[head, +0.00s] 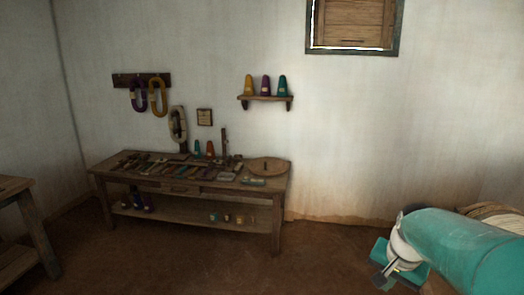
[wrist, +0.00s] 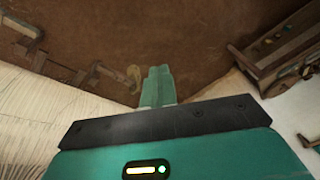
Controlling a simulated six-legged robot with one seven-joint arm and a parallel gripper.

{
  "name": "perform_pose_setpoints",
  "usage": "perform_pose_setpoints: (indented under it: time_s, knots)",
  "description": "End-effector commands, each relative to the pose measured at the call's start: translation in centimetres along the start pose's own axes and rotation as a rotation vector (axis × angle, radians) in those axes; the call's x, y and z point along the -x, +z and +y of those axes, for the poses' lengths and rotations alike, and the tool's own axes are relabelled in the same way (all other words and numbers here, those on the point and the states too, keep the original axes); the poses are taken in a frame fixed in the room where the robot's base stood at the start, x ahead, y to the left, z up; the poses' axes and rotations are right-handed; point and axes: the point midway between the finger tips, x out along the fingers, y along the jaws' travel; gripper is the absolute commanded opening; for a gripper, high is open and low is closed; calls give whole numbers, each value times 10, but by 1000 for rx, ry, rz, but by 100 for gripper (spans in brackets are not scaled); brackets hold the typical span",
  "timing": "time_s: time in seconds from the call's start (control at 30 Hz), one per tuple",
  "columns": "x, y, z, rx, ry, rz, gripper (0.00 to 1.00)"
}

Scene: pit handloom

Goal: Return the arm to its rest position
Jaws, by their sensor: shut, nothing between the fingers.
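My gripper (head: 381,279) shows at the lower right of the head view, at the end of my teal and white arm. It points down and to the left, above the brown floor (head: 330,255). In the wrist view my gripper (wrist: 158,72) shows at the middle, its two teal fingers together with nothing between them. The fingertips are over bare brown floor and apart from any object. The arm's other joints are mostly out of view.
A wooden workbench (head: 185,187) with small tools stands against the back wall. A wall shelf (head: 265,98) holds three cones. Another wooden table (head: 17,190) is cut off at left. Pale threads (wrist: 50,125) lie at left in the wrist view. The mid-floor is clear.

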Motion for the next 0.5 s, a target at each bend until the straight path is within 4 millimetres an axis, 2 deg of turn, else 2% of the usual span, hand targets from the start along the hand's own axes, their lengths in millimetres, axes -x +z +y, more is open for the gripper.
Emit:
perform_pose_setpoints:
  time_s: [0.03,0.2,0.4,0.5]
  knots:
    - [14,18,-8,65,-21,15,0]
    - [46,75,-24,280,-69,59,0]
    - [70,141,-27,531,-102,126,0]
    - [76,167,-24,634,-108,160,0]
